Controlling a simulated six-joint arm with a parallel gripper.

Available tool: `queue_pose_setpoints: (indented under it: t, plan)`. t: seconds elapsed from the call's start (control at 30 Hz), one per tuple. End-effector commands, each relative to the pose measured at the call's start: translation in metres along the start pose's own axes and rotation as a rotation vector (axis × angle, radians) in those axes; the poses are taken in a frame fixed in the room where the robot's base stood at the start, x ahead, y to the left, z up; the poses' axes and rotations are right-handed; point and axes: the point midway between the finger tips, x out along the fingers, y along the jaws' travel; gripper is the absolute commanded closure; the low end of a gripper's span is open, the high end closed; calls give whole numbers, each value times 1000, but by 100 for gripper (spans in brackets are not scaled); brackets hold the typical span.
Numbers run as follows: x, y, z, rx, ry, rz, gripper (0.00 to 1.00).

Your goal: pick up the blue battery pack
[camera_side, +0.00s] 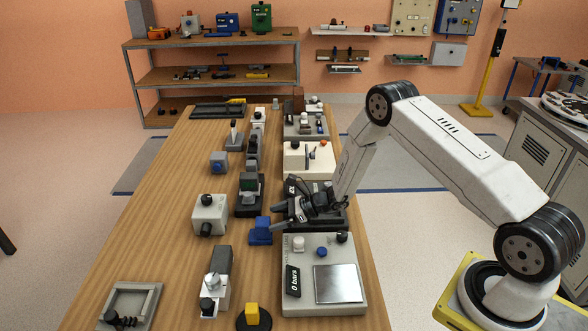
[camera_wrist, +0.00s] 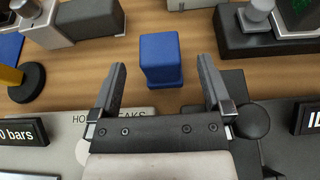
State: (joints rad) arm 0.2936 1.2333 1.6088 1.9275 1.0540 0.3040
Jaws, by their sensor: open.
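The blue battery pack (camera_wrist: 160,58) is a small upright block on the wooden table, in the wrist view just beyond and between my fingertips. It also shows in the side view (camera_side: 261,231), left of my gripper. My gripper (camera_wrist: 163,85) is open with nothing between its fingers. In the side view my gripper (camera_side: 280,216) is low over the right side of the table, pointing left toward the pack. The fingers appear apart from the pack.
A grey panel with a "0 bars" label (camera_side: 325,286) lies in front of my gripper. A grey block with black knobs (camera_side: 209,215) and a yellow-topped black disc (camera_side: 253,316) stand nearby. Dark green-and-black equipment (camera_side: 250,195) is behind the pack. Bare wood (camera_side: 160,235) lies at left.

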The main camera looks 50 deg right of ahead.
Motion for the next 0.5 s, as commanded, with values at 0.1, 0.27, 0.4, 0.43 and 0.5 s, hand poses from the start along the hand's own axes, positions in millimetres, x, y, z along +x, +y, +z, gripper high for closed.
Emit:
queue_pose_setpoints:
  t: [0.1,0.27,0.4,0.43,0.5]
  plan:
    - [15,2,-1,-1,0,3,0]
    - [32,2,-2,0,1,2,0]
    - [40,2,-1,-1,0,1,0]
    - [40,2,-1,0,0,1,0]
    - [41,2,-1,0,0,0,0]
